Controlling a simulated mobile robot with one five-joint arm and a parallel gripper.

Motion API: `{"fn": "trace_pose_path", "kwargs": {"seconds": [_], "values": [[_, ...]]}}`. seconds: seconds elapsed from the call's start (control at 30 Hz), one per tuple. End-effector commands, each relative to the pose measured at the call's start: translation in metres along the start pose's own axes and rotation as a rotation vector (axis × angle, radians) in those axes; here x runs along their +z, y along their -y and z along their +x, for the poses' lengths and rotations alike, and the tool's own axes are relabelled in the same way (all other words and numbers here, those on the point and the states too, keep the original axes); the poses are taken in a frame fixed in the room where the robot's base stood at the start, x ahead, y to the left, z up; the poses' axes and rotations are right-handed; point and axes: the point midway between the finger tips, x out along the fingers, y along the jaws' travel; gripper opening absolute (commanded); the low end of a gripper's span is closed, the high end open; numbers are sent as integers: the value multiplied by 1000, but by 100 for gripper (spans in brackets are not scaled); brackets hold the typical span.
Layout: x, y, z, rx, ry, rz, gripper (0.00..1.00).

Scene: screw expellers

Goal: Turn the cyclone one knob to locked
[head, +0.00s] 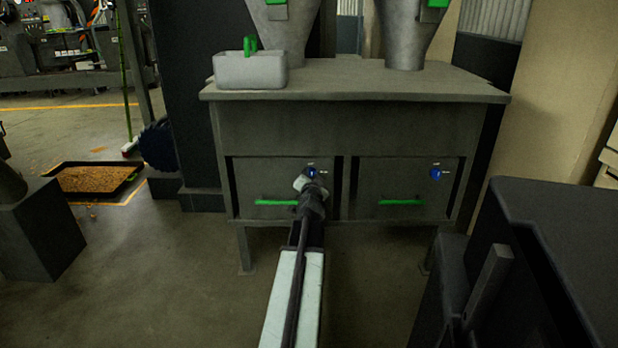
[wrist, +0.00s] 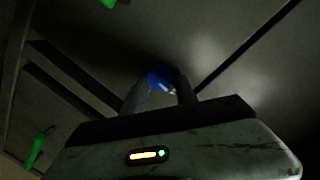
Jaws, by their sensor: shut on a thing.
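Two grey drawer fronts sit side by side in the metal cabinet (head: 340,128), each with a green handle and a blue knob. My gripper (head: 309,182) is at the left drawer's blue knob (head: 312,172). In the wrist view the blue knob (wrist: 159,77) with a white mark shows between the two fingers of my gripper (wrist: 162,90), which are shut on it. The small labels by the knob are too small to read. The right drawer's blue knob (head: 436,174) is free. I cannot tell from the frames which knob belongs to cyclone one.
A grey bin (head: 250,70) and two cones stand on the cabinet top. A dark machine (head: 560,250) is at the right. The left floor holds a grain tray (head: 97,178).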

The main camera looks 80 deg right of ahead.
Motion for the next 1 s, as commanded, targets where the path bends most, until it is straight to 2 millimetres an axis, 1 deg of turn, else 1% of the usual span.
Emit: {"fn": "trace_pose_path", "kwargs": {"seconds": [0.03,0.3,0.63,0.67,0.7,0.73,1.0], "values": [[6,5,1,-4,14,-10,0],[0,-3,2,9,6,-44,0],[-4,-8,3,14,2,-44,0],[-4,-8,3,15,2,-44,40],[-4,-9,3,16,2,-44,51],[-5,-10,3,16,1,-44,56],[-8,-13,2,20,-6,-44,56]]}}
